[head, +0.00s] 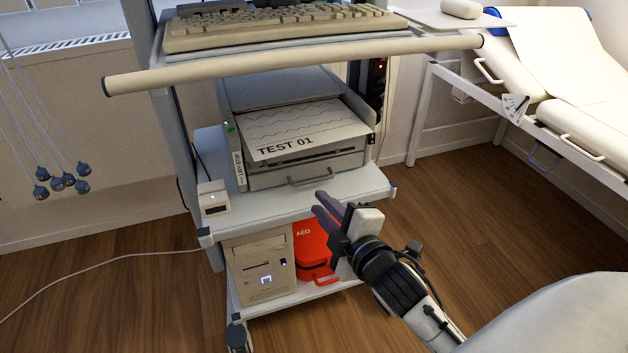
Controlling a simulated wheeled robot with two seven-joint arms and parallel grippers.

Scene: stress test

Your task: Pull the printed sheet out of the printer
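The printer (300,172) stands on the middle shelf of a cart. The printed sheet (305,131), marked "TEST 01" with wavy lines, lies on the printer's top, its front edge toward me. My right gripper (322,205) is in front of the cart, below and to the right of the printer, apart from the sheet. Its dark fingers point up and left toward the printer. The fingers overlap in this view, so I cannot tell how far apart they are. I see nothing held in it. My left gripper is not in view.
A handle bar (290,64) and keyboard (280,25) overhang the printer. A small white box (213,197) sits left of it. A computer (262,268) and red AED case (312,245) fill the lower shelf. An examination couch (570,60) stands right; the floor between is clear.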

